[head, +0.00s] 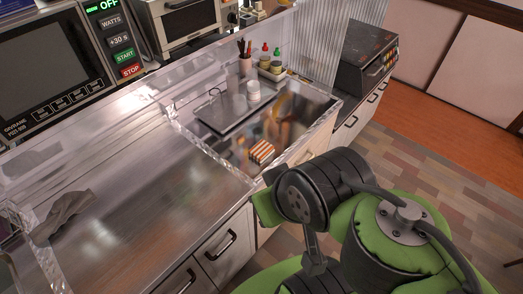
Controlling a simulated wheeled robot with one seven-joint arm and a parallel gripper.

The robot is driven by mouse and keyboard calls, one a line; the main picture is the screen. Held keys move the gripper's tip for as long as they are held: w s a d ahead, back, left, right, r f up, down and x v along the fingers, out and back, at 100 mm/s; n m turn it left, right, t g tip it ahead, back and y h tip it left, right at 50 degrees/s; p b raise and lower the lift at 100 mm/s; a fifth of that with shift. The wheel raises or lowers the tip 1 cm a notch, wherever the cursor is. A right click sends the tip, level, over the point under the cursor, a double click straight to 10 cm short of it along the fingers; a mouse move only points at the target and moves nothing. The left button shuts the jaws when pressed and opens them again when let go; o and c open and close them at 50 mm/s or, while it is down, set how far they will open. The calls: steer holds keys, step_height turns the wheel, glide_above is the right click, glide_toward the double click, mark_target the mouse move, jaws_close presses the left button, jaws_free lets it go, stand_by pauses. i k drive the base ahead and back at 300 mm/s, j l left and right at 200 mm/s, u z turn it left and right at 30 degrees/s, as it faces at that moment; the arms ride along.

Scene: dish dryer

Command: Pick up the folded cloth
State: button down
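A small folded cloth (261,152) with orange and white stripes lies on the metal counter, near its front edge and right of the picture's middle. A grey crumpled cloth (64,213) lies at the far left of the counter. My green and black arm fills the lower right, in front of the counter, with its nearest visible part below the striped cloth. My gripper cannot be made out in this view, and nothing is seen touching either cloth.
A metal tray (225,111) with stacked white cups (253,90) sits behind the striped cloth. Bottles (271,58) and a utensil cup (245,66) stand at the back. A microwave (45,75) is at upper left. A clear raised rim (215,157) crosses the counter. The left counter is mostly bare.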

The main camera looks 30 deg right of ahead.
mark_target(260, 151)
steer(key=i+l+u, duration=0.1)
steer(key=l+u, duration=0.55)
steer(key=u, duration=0.15)
steer(key=l+u, duration=0.4)
steer(key=i+j, duration=0.05)
